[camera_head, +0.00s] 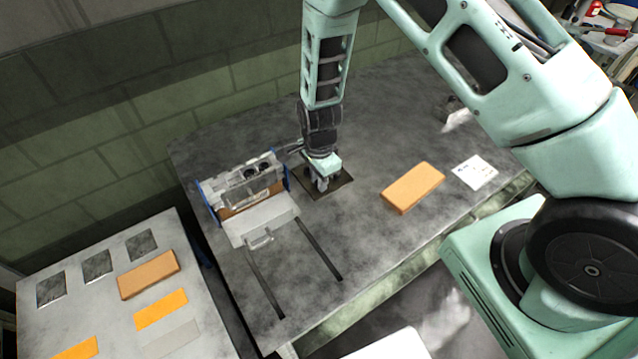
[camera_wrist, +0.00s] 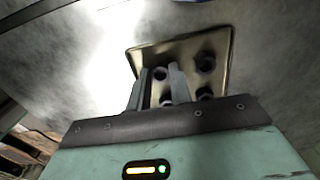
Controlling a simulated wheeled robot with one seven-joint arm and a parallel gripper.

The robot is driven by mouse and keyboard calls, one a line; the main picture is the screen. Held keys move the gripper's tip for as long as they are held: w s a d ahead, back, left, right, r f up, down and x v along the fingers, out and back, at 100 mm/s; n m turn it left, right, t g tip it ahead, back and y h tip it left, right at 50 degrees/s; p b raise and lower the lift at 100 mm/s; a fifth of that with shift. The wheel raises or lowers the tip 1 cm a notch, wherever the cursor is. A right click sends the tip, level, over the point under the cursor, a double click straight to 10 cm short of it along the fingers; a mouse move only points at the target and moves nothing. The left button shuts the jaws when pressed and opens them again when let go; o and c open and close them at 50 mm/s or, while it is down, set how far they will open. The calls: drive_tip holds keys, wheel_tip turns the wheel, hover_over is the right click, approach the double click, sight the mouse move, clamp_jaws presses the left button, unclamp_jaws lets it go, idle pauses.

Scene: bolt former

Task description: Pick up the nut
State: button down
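Several dark nuts sit on a square metal plate (camera_wrist: 222,40) in the wrist view. One nut (camera_wrist: 160,73) shows in the gap between my fingers, and another nut (camera_wrist: 205,62) is to the right of them. My gripper (camera_wrist: 159,68) points down at the plate with its two fingers apart. I cannot tell whether the fingers touch the nut between them. In the head view my gripper (camera_head: 320,187) is over the dark plate (camera_head: 342,184) on the grey table, and the nuts are hidden or too small to make out.
A clear-topped machine fixture (camera_head: 250,185) with blue sides stands just left of my gripper, with two dark rails in front. An orange block (camera_head: 412,188) and a white paper (camera_head: 475,172) lie to the right. A side table (camera_head: 110,318) at lower left holds blocks and flat pieces.

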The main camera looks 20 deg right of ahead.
idle(0.3)
wheel_tip(320, 180, up, 10)
drive_tip(key=b, duration=0.2)
idle(0.4)
